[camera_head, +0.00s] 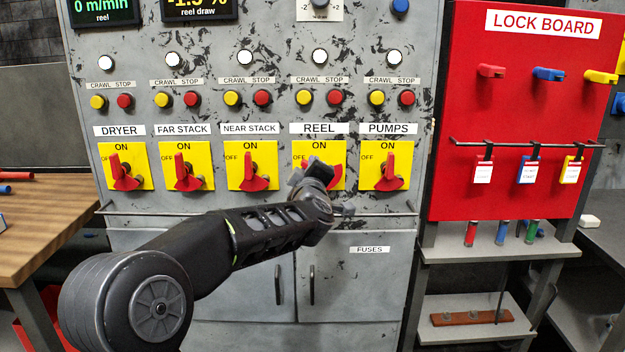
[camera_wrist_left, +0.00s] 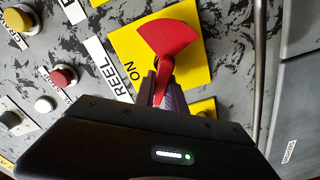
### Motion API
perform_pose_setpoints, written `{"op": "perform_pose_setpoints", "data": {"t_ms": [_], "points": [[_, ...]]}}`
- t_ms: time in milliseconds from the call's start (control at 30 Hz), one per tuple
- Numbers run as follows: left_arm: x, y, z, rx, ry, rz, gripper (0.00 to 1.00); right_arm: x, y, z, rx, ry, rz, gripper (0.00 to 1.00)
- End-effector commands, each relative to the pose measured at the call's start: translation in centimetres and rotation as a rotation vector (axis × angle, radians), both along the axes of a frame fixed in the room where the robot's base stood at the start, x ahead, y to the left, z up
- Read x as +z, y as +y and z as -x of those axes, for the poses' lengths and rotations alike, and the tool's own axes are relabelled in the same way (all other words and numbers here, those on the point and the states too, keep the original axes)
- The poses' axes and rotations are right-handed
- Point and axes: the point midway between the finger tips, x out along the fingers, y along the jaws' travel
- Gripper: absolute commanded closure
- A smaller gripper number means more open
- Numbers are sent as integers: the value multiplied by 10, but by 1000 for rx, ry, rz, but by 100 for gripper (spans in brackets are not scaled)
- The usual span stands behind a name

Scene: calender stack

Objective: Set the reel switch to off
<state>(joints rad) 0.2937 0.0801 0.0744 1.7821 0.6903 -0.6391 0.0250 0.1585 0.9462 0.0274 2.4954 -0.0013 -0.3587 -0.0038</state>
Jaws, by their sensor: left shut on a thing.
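The reel switch is a red handle (camera_head: 338,176) on a yellow plate (camera_head: 328,150) below the REEL label (camera_head: 319,129). My left gripper (camera_head: 312,172) is at this switch and covers much of it. In the left wrist view the handle's wide red fan (camera_wrist_left: 166,40) shows beyond the fingers, and its narrow part is between the fingertips (camera_wrist_left: 160,82). The left gripper is shut on that narrow part. The fan lies to the plate's right side and the narrow part points left, toward the OFF side. My right gripper is not in view.
The near stack switch (camera_head: 254,170) and pumps switch (camera_head: 388,172) flank the reel switch, their narrow ends up toward ON. Crawl and stop buttons sit above. A rail (camera_head: 385,215) runs below the switches. The red lock board (camera_head: 515,110) stands to the right.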

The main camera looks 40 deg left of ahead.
Motion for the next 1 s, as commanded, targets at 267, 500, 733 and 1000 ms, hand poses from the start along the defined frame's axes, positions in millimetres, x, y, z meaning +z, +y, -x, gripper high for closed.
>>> {"op": "perform_pose_setpoints", "data": {"t_ms": [267, 500, 733, 1000], "points": [[-12, 2, 2, 0, -158, 208, 100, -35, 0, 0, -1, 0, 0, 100], [-15, 3, 2, 0, -273, 359, 100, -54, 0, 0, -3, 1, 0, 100], [-17, 3, 2, 0, -338, 448, 100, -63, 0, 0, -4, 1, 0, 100], [-16, 3, 2, 0, -361, 479, 100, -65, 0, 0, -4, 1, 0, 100]]}}
